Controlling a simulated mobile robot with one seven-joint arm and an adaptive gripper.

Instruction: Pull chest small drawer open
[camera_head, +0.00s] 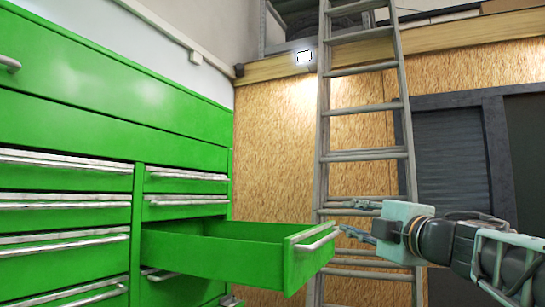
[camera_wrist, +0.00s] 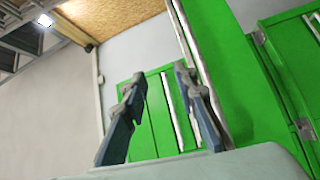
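A small green drawer (camera_head: 225,246) in the right column of the green chest (camera_head: 100,85) stands pulled well out. Its metal handle (camera_head: 318,241) runs across its front. My gripper (camera_head: 338,217) is just right of the handle, pointing left, with its fingers apart. In the wrist view my gripper (camera_wrist: 160,74) is open, with no object seen between its fingertips. A green front with a pale bar (camera_wrist: 190,45), which looks like the drawer and its handle, is beside the right finger. I cannot tell whether that finger touches it.
Several shut drawers with metal handles fill the chest's left column (camera_head: 65,215). A metal ladder (camera_head: 365,110) leans against the wooden wall (camera_head: 275,145) behind my gripper. A dark shutter (camera_head: 450,160) is at the right.

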